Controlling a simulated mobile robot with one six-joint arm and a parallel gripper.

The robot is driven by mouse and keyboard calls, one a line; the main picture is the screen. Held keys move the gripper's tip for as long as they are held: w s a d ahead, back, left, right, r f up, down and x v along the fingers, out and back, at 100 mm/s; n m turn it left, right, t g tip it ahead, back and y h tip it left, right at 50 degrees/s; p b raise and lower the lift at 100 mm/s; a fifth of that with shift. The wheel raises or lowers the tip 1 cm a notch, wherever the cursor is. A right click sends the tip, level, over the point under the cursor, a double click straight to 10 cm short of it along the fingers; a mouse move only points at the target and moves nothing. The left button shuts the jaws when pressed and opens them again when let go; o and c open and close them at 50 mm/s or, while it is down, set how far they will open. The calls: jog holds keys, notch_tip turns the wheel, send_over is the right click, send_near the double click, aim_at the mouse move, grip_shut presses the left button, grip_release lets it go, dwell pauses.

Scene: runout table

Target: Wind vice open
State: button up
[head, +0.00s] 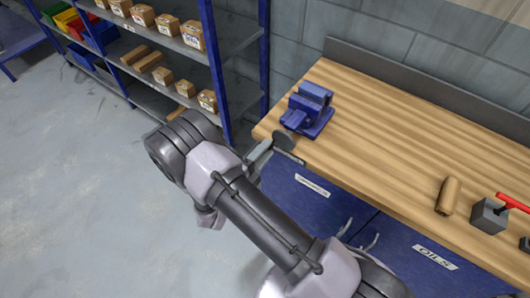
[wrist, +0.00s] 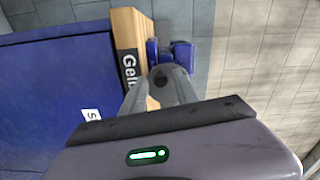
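The blue vice (head: 308,108) stands on the near left corner of the wooden bench. In the wrist view its blue body (wrist: 182,54) shows beyond my fingertips. A dark round part (head: 283,140) sits in front of the vice, just off the bench edge, at my fingers. It looks like the end of the vice's screw or handle. My gripper (head: 268,148) is at this part, in front of the bench. In the wrist view my gripper (wrist: 161,84) has its fingers apart, one on each side of a grey round part. Whether they press on it I cannot tell.
The wooden bench (head: 390,140) has blue drawers (head: 308,190) below it. Blue shelving (head: 232,75) with boxes stands behind left. The floor (head: 70,190) at left is clear.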

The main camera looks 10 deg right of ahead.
jog(key=m+b, duration=0.3)
jog(key=m, duration=1.1)
jog(key=shift+b, duration=0.35)
grip_shut()
jog(key=shift+s+d+n+p, duration=0.1)
jog(key=shift+n+p, duration=0.55)
jog(key=shift+n, duration=0.05)
jog(key=n, duration=0.1)
jog(key=n+p, duration=0.1)
jog(key=n, duration=0.2)
jog(key=shift+s+d+f, duration=0.25)
jog(key=shift+f, duration=0.15)
jog(key=shift+f+n, duration=0.25)
jog(key=shift+n, duration=0.35)
jog(key=shift+s+d, duration=0.1)
